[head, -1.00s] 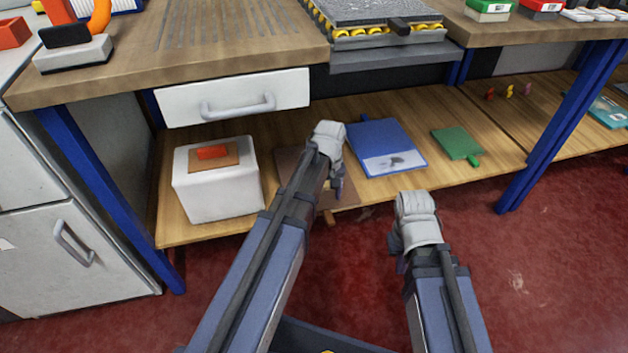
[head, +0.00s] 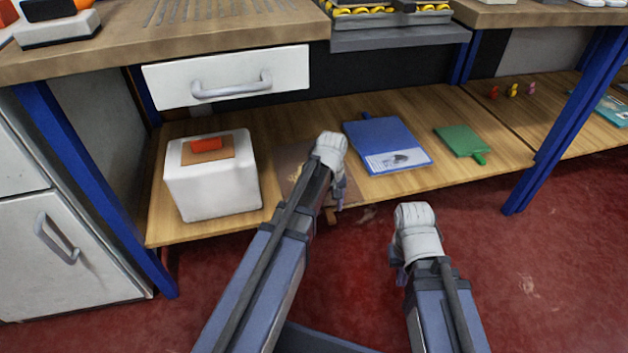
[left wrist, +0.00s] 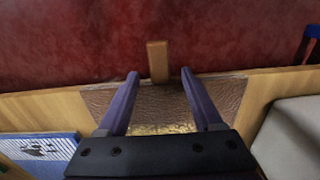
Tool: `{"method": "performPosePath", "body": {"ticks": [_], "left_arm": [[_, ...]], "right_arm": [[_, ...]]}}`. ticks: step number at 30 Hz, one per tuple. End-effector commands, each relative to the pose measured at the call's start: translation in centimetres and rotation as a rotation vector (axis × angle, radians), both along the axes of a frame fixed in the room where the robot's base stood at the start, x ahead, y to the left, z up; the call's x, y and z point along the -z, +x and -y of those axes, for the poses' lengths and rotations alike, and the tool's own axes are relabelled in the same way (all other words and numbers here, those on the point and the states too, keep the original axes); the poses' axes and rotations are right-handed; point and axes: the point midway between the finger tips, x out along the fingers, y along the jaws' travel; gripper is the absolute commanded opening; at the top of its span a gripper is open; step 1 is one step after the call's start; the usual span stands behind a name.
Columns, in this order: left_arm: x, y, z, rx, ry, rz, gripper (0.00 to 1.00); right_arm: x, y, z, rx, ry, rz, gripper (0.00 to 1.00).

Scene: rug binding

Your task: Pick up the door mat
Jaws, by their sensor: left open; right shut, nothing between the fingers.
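The door mat (head: 288,182) is a flat brown piece on the lower wooden shelf, partly hidden under my left arm in the head view. The left wrist view shows its dark textured surface (left wrist: 160,103) and a wooden tab (left wrist: 157,62) sticking out past the shelf's front edge over the red floor. My left gripper (head: 338,194) is open above the mat; in the left wrist view its fingertips (left wrist: 160,74) stand either side of the tab, apart from it. My right gripper (head: 399,272) is shut and empty over the floor in front of the shelf.
A white box (head: 213,190) with a red block on top stands left of the mat. A blue board (head: 380,135) and a green board (head: 460,139) lie to the right. A drawer (head: 228,82) and bench top overhang the shelf. A blue leg (head: 555,130) stands at right.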

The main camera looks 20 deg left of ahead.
Motion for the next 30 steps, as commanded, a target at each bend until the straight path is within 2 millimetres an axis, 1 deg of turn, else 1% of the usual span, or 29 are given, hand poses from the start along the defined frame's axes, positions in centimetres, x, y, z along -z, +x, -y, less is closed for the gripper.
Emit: {"method": "performPosePath", "body": {"ticks": [1, 2, 10, 28, 30], "left_arm": [[0.94, -0.01, -0.01, 0.0, 0.0, 0.0, 0.68], [1.05, -0.01, -0.01, 0.0, 0.0, 0.0, 0.68], [0.88, -0.01, -0.02, 0.0, 0.0, 0.0, 0.68], [0.89, -0.01, -0.02, 0.0, 0.0, 0.0, 0.0], [0.89, -0.01, -0.02, 0.0, 0.0, 0.0, 0.0]], "right_arm": [[0.94, 0.0, 0.0, 0.0, 0.0, 0.0, 0.0], [1.05, 0.01, 0.0, 0.0, 0.0, 0.0, 0.0], [0.89, 0.01, -0.01, 0.0, 0.0, 0.001, 0.0], [0.89, 0.01, 0.0, 0.0, 0.0, 0.0, 0.0], [0.89, 0.01, 0.0, 0.0, 0.0, 0.0, 0.0]]}}
